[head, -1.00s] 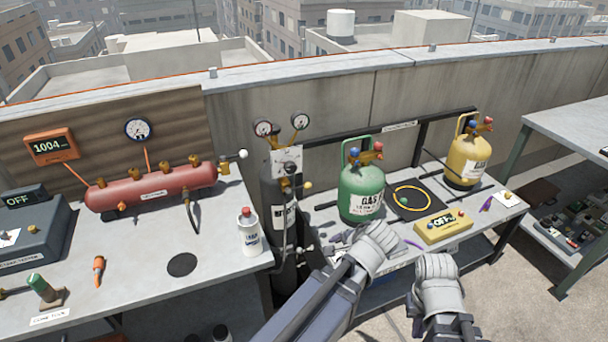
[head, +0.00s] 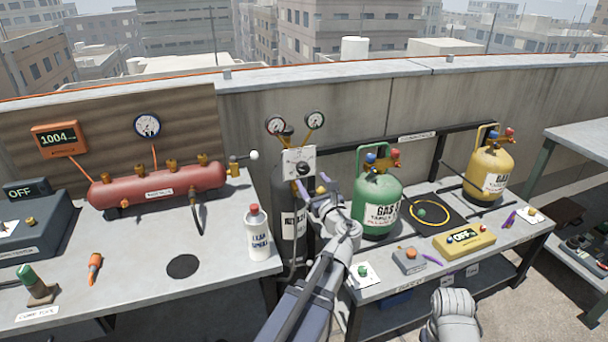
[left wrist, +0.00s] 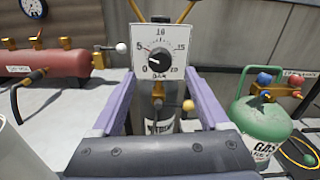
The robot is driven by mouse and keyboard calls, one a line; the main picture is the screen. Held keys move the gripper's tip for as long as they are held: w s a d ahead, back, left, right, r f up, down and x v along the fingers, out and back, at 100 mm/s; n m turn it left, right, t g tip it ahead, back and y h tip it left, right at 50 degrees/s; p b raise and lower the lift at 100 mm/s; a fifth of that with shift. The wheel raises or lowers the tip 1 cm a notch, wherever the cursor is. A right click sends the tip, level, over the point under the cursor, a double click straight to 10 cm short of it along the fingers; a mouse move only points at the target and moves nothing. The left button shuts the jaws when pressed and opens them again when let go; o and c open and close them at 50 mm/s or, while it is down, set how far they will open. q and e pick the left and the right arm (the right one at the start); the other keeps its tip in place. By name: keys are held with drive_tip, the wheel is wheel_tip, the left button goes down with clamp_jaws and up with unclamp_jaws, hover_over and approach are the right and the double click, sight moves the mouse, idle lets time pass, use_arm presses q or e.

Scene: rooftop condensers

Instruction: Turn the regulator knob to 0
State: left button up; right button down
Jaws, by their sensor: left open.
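The regulator knob is a small black knob (left wrist: 156,65) on a white dial plate (left wrist: 160,42) marked from 0 to 20 BAR. In the head view the knob (head: 302,169) sits on the plate in front of the dark nitrogen cylinder (head: 292,222). Its exact pointer setting is hard to read. My left gripper (head: 314,190) is open, just below and in front of the plate. In the left wrist view its two lavender fingers (left wrist: 165,98) are spread, with the knob between and beyond them, apart from both. My right gripper (head: 455,305) is low at the front; its fingertips are hidden.
Two gauges (head: 314,120) rise above the plate. A valve lever with a white ball (head: 254,155) juts out on the left.

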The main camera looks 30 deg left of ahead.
sight(304, 170)
use_arm(q)
drive_tip(key=shift+x, duration=3.9)
clamp_jaws()
